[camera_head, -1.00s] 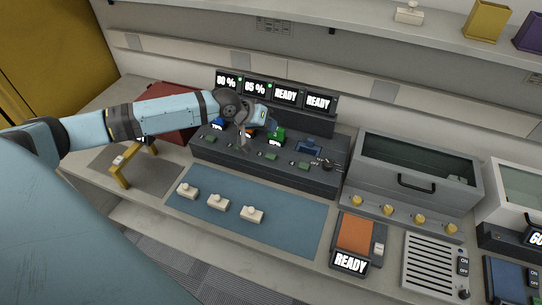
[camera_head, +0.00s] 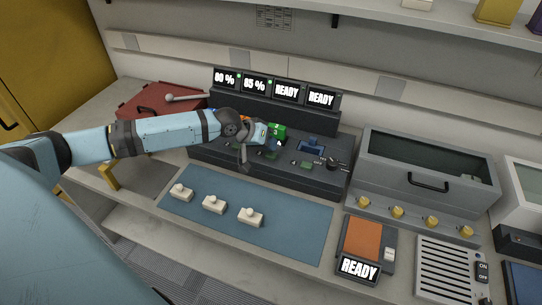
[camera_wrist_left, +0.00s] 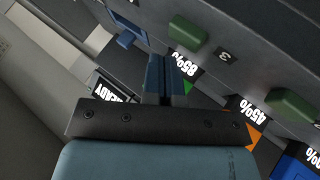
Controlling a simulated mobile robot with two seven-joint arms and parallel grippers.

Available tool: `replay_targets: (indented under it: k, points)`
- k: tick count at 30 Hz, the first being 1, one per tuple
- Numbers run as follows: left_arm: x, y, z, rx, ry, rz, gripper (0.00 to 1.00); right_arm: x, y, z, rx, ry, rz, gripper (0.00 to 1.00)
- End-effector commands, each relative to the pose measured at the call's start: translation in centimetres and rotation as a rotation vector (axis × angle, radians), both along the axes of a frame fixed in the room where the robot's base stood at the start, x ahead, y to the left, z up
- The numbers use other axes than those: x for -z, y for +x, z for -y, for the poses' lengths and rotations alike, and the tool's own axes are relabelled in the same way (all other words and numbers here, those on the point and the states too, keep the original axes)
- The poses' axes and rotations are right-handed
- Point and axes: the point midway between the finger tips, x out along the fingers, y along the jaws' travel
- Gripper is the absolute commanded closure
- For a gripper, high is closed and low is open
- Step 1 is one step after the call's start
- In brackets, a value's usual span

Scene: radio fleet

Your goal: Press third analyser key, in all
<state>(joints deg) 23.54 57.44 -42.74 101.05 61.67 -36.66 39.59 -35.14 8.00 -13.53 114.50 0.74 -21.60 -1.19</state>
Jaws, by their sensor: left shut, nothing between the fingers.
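The dark analyser console (camera_head: 325,184) stands at the back of the counter, with green keys along its front part. The third key (camera_wrist_left: 187,33), a green bar with a "3" label beside it, shows in the left wrist view. My left gripper (camera_head: 273,147) is shut and empty, low over the console by the green radio (camera_head: 277,130). In the left wrist view its blue fingertips (camera_wrist_left: 168,60) are close beside the third key; I cannot tell whether they touch. Another green key (camera_wrist_left: 290,105) lies to the right there. My right gripper is not in view.
Screens above the console read 80%, 85%, READY and READY. An empty blue bay (camera_head: 310,146) and a fourth key (camera_head: 304,165) lie right of my gripper. Several white knobbed blocks sit on a blue mat (camera_head: 290,222).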

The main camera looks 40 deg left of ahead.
Motion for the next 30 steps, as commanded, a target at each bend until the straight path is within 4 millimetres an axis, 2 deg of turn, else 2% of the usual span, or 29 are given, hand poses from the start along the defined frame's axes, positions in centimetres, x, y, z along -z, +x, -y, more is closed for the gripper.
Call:
replay_targets:
  k: [30]
  points:
    - [-0.03, 0.0, 0.01, 0.0, 0.0, 0.0, 1.0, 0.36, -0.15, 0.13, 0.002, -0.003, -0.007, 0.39]
